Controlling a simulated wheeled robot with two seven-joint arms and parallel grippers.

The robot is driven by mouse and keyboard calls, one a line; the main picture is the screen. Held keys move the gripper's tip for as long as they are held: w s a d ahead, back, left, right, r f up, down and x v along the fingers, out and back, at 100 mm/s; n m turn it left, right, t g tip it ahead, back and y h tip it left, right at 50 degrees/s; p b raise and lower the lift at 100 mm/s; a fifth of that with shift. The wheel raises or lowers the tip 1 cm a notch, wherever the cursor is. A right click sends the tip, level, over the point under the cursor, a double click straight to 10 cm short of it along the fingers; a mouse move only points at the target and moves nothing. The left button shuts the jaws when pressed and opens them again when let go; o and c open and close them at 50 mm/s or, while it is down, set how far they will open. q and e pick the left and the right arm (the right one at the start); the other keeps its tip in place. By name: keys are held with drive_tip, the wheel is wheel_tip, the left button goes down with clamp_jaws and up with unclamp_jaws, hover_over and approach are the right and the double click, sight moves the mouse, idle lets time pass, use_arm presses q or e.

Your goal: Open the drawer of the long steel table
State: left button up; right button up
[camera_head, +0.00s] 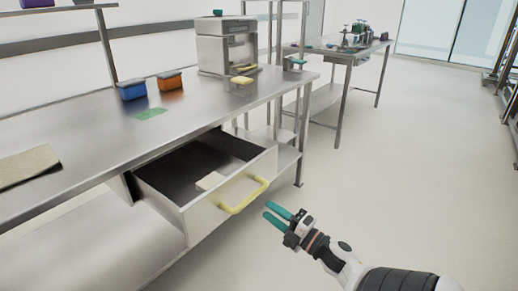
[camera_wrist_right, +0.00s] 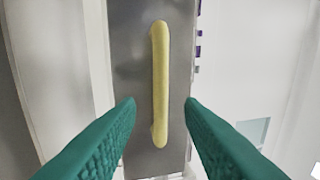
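The long steel table (camera_head: 95,133) runs along the left of the head view. Its drawer (camera_head: 205,212) is pulled out, and the dark inside shows with a pale item (camera_head: 211,181) in it. A yellow handle (camera_head: 244,196) is on the drawer front. My right gripper (camera_head: 274,214) is just to the right of the handle, apart from it, with its two green fingers spread and empty. In the right wrist view the handle (camera_wrist_right: 159,85) stands upright between and beyond the open fingers. My left gripper is not in view.
On the table are a blue bin (camera_head: 132,91), an orange bin (camera_head: 170,82), a green patch (camera_head: 151,114), a brown mat (camera_head: 25,166) and a steel machine (camera_head: 225,47). A second table (camera_head: 340,53) stands behind. The floor (camera_head: 400,150) to the right is clear.

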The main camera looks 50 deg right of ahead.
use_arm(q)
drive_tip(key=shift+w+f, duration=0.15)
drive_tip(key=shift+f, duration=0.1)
use_arm(e)
drive_tip(key=s, duration=0.2)
drive_tip(key=s+f, duration=0.1)
drive_tip(key=s, duration=0.1)
drive_tip(key=shift+s, duration=0.1)
